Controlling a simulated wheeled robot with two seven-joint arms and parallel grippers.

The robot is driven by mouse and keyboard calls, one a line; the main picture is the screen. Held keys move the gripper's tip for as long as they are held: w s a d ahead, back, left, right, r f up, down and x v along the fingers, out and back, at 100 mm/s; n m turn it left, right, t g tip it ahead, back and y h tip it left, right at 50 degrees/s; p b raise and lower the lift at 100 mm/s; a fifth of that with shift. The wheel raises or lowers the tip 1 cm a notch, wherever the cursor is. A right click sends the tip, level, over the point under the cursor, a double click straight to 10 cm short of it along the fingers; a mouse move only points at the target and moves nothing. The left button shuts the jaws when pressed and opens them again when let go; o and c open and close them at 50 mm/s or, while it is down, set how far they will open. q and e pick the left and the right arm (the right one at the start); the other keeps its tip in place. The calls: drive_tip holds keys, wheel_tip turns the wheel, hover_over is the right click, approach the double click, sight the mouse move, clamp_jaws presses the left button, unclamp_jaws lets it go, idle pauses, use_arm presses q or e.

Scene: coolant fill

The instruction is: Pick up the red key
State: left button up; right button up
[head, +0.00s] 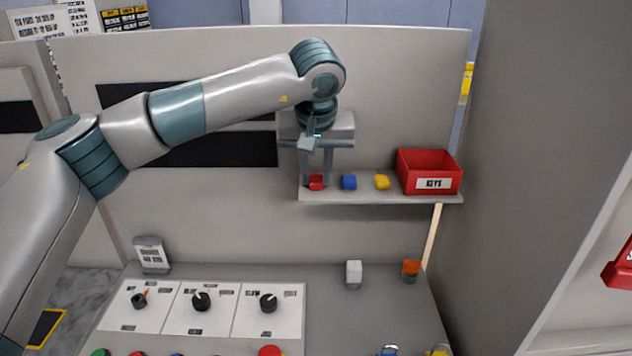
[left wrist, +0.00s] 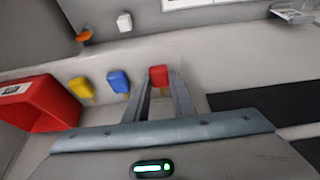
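The red key (head: 316,182) sits at the left end of the small wall shelf (head: 380,199). The left wrist view shows it too (left wrist: 158,76). My left gripper (head: 316,178) points down at it, with one finger on each side of the key. In the left wrist view the fingertips (left wrist: 160,84) are right at the key's sides. Any gap between fingers and key is too small to make out, so I cannot tell whether they grip it. The key looks level with its neighbours. My right gripper is not in view.
A blue key (head: 349,182) and a yellow key (head: 382,181) lie in a row to the right of the red one. A red box marked KEYS (head: 432,184) stands at the shelf's right end. A panel with knobs (head: 200,310) is below.

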sight(316, 180)
use_arm(q)
drive_tip(key=shift+r, duration=0.15)
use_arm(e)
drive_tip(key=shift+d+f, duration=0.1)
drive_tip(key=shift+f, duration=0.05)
